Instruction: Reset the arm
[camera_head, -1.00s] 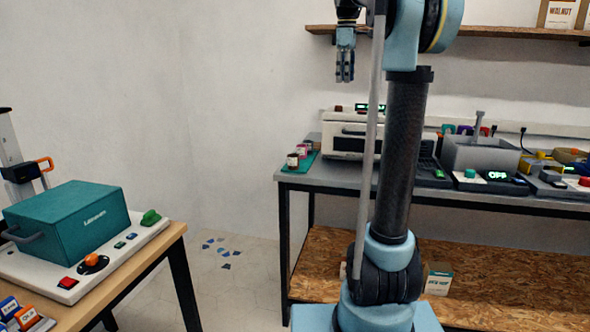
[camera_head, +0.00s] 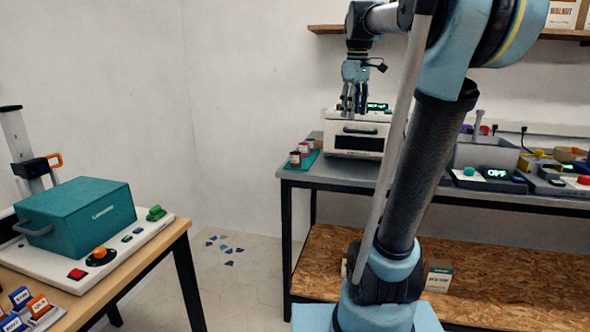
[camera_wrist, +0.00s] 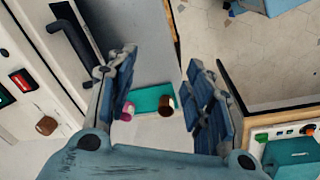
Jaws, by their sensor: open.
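My gripper (camera_head: 355,104) hangs fingers-down in the head view, in front of the top of a white oven-like machine (camera_head: 342,143) on the back bench. In the wrist view, my gripper (camera_wrist: 165,85) has its two blue fingers well apart, with nothing held between them. The small jars (camera_wrist: 166,106) on a teal mat (camera_wrist: 148,97) show beyond the gap, apart from the fingers. The distance between the gripper and the machine cannot be told from the head view.
The grey bench (camera_head: 322,175) carries several devices to the right of my arm. A teal box press (camera_head: 88,215) stands on a wooden table at the left. A shelf (camera_head: 330,30) runs along the wall above. Blue scraps (camera_head: 226,248) lie on the open floor between.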

